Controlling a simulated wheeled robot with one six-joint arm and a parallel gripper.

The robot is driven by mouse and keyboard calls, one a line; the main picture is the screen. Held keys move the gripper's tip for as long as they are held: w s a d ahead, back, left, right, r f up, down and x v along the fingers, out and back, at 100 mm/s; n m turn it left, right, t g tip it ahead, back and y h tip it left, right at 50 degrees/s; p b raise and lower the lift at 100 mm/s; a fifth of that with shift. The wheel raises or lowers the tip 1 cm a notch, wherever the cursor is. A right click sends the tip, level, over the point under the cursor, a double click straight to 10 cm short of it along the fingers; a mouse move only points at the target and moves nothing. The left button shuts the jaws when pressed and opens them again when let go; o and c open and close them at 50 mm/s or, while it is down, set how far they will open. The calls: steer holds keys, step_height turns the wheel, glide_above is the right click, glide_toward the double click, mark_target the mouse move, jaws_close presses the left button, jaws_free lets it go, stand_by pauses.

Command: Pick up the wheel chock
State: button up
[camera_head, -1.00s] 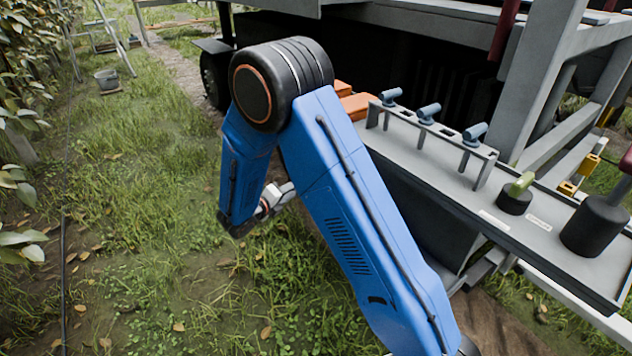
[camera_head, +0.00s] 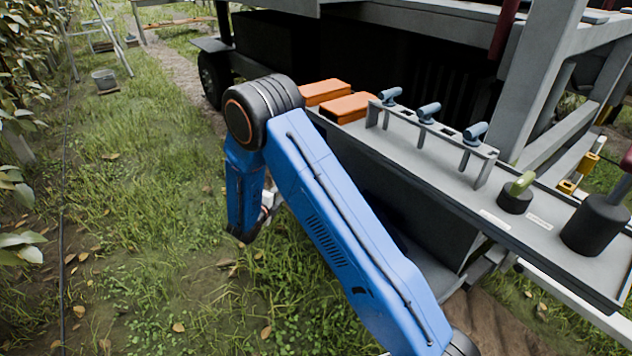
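I cannot make out a wheel chock for certain. Two orange blocks, a far one (camera_head: 326,91) and a near one (camera_head: 347,107), lie side by side at the far left end of the grey shelf on the vehicle's side. I cannot tell whether either is a chock. My blue arm bends down over the grass just left of the shelf, with its elbow near the orange blocks. A bit of its pale wrist shows behind the blue links. My gripper is hidden behind the arm.
The grey shelf (camera_head: 420,172) carries a rack with several blue-grey handled tools (camera_head: 428,112), a black pot with a green top (camera_head: 515,196) and a dark cylinder (camera_head: 594,226). A vehicle wheel (camera_head: 211,80) stands beyond.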

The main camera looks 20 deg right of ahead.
steer(key=x, duration=0.7)
steer(key=shift+w+d+r, duration=0.15)
steer(key=shift+d, duration=0.35)
steer(key=shift+w+d, duration=0.25)
steer(key=shift+w, duration=0.1)
jaws_close()
stand_by(0.8)
